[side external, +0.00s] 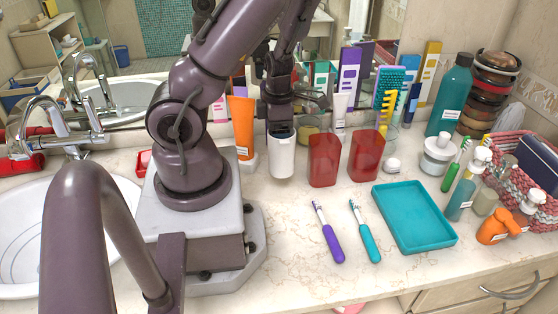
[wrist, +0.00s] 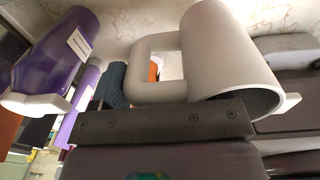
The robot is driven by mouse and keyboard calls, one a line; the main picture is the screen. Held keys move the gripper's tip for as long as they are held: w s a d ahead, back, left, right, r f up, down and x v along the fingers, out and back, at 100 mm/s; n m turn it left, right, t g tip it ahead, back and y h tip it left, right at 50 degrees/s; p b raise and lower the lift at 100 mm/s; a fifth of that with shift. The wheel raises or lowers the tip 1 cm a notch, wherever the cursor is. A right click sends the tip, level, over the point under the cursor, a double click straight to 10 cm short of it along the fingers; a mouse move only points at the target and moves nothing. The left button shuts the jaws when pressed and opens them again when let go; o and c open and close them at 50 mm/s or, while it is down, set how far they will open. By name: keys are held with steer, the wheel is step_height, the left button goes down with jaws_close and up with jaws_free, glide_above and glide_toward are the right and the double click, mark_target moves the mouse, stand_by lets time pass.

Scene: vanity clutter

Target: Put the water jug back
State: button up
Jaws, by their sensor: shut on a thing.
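The water jug is a small whitish cup-shaped vessel (side external: 282,158) hanging upright below my gripper (side external: 281,128) in the side view, at the back of the counter. My gripper is shut on it from above. In the wrist view the jug (wrist: 220,60) looks grey, with its open mouth toward the camera and its looped handle to the left. A dark finger bar lies across the handle and rim; the exact grip contact is hidden. I cannot tell whether the jug's base touches the counter.
Two red translucent tumblers (side external: 324,160) (side external: 366,155) stand just right of the jug. An orange tube (side external: 241,125) stands left of it. Purple (side external: 328,243) and teal (side external: 366,235) toothbrushes and a teal tray (side external: 415,217) lie in front. Bottles and a woven basket (side external: 508,165) crowd the right.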

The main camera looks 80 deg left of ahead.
steer(key=shift+f, duration=2.55)
steer(key=shift+f, duration=0.1)
steer(key=o, duration=1.3)
steer(key=shift+c, duration=0.2)
